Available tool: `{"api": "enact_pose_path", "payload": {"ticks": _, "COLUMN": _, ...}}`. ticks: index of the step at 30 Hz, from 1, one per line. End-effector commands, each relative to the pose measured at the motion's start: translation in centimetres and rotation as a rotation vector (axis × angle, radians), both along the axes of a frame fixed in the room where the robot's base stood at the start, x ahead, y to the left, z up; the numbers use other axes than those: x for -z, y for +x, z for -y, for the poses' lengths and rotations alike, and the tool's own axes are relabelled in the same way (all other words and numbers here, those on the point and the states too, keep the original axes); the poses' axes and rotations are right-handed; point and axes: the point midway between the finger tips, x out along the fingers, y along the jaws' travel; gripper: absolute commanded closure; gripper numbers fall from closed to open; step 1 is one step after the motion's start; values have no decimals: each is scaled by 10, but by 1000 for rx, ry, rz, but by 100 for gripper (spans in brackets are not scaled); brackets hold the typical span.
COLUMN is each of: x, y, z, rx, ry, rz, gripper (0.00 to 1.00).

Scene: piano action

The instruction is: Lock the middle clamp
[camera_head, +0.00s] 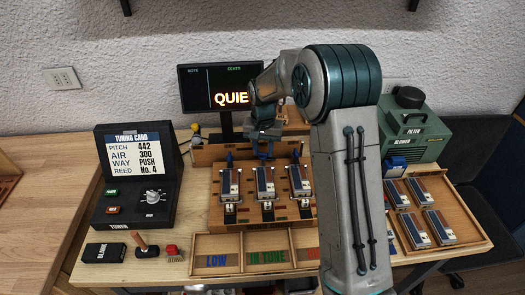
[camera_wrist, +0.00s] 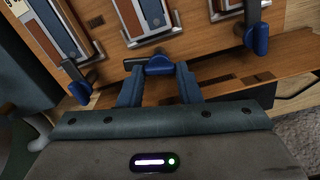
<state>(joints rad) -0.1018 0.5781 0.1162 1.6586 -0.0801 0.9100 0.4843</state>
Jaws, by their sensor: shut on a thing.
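The middle clamp's blue handle (camera_wrist: 158,65) is between my two fingertips in the wrist view. My gripper (camera_wrist: 159,71) is shut on this handle. A short black piece of the clamp shows just left of the handle. In the head view my gripper (camera_head: 264,146) reaches down behind the middle reed block (camera_head: 266,182) on the wooden fixture (camera_head: 215,215). My fingers mostly hide the middle clamp there, so I cannot tell its exact lever angle.
Two other blue clamp handles stand beside it, one left (camera_wrist: 80,92) and one right (camera_wrist: 257,40) in the wrist view. A tuner (camera_head: 135,200), a screen (camera_head: 205,90), a green blower (camera_head: 410,130) and a tray of blocks (camera_head: 470,215) surround the fixture. Labelled bins (camera_head: 243,262) lie in front.

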Motion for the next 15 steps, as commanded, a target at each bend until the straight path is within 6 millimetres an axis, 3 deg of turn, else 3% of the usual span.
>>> {"api": "enact_pose_path", "payload": {"ticks": 15, "x": 0, "y": -1, "z": 1, "rx": 486, "ry": 0, "rz": 2, "gripper": 92}}
